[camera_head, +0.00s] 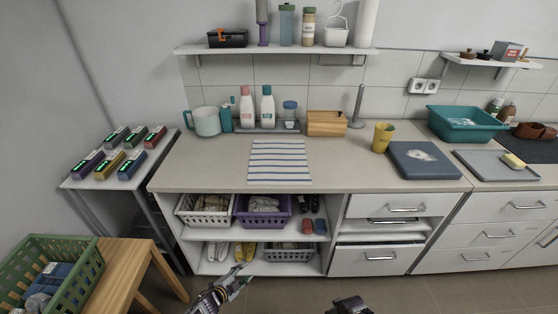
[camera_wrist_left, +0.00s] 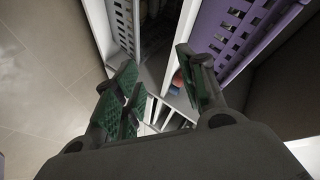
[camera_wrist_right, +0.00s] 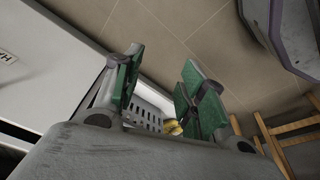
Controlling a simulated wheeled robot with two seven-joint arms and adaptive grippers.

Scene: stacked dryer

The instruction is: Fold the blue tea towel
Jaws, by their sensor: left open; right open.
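A white tea towel with blue stripes (camera_head: 280,161) lies flat and spread out on the left part of the beige counter, its near edge close to the counter's front. My left gripper (camera_head: 238,277) is open and empty, low in front of the open shelves and well below the towel. Its two green-padded fingers show apart in the left wrist view (camera_wrist_left: 158,85). My right gripper (camera_head: 349,302) is only partly in the head view, at the bottom edge, below the drawers. In the right wrist view (camera_wrist_right: 160,85) its fingers are apart and empty. Neither touches the towel.
Behind the towel stand white bottles (camera_head: 257,106) on a tray and a wooden box (camera_head: 326,123). To its right are a yellow cup (camera_head: 383,138) and a dark blue slab (camera_head: 411,173). Bare counter (camera_head: 338,168) surrounds the towel. A wooden stool (camera_head: 126,272) stands at lower left.

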